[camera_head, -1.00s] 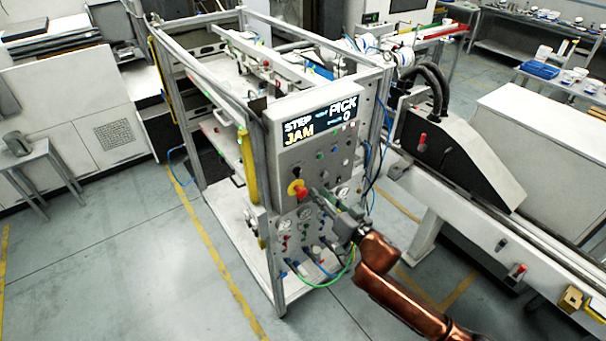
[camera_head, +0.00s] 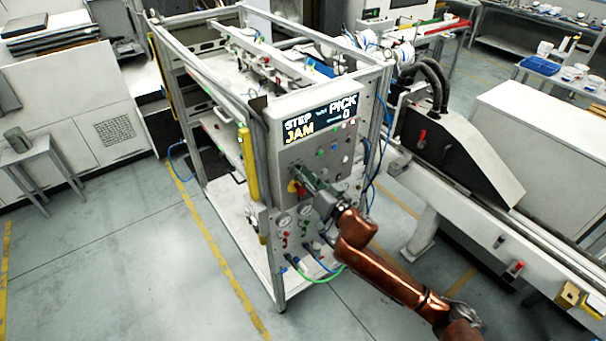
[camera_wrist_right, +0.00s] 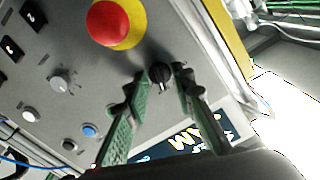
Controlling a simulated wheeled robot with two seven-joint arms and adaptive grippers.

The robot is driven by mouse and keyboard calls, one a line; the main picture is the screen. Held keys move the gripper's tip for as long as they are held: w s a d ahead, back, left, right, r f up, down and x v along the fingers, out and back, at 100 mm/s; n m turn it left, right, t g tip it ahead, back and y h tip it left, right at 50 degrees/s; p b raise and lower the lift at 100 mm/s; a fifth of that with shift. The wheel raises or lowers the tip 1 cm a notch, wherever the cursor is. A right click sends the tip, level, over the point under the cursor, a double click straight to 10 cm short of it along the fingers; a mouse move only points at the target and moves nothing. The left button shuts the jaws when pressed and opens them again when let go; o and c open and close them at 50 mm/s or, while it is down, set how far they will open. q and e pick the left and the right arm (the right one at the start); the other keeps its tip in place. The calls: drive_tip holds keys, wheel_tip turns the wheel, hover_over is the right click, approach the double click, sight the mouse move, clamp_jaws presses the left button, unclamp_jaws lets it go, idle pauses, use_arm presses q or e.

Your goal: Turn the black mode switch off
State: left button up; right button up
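The black mode switch (camera_wrist_right: 160,73) is a round knob on the grey control panel (camera_head: 322,146). A pale mark shows at its lower edge in the wrist view. My right gripper (camera_head: 303,176) is at the panel front, below the display. In the wrist view its two green fingers are apart, with the knob between their tips and a small gap on each side. I cannot tell the exact depth of the tips. In the head view the gripper covers much of the knob area. My left gripper is not in view.
A red emergency button with a yellow ring (camera_wrist_right: 108,22) sits close beside the switch. A grey knob (camera_wrist_right: 62,83), a blue button (camera_wrist_right: 89,130) and black rocker switches (camera_wrist_right: 33,17) share the panel. The display (camera_head: 320,118) reads STEP, JAM, PICK, 0. Gauges and hoses are below.

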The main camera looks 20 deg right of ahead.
drive_tip(key=shift+c, duration=0.3)
clamp_jaws()
drive_tip(key=shift+n, duration=0.3)
drive_tip(key=n+p, duration=0.2)
drive_tip(key=shift+r+n, duration=0.1)
drive_tip(key=shift+n, duration=0.3)
drive_tip(key=n+p, duration=0.2)
drive_tip(key=n, duration=0.2)
drive_tip(key=shift+n, duration=0.3)
drive_tip(key=n+p, duration=0.1)
drive_tip(key=n, duration=0.4)
drive_tip(key=shift+n+p, duration=0.65)
drive_tip(key=shift+n, duration=1.85)
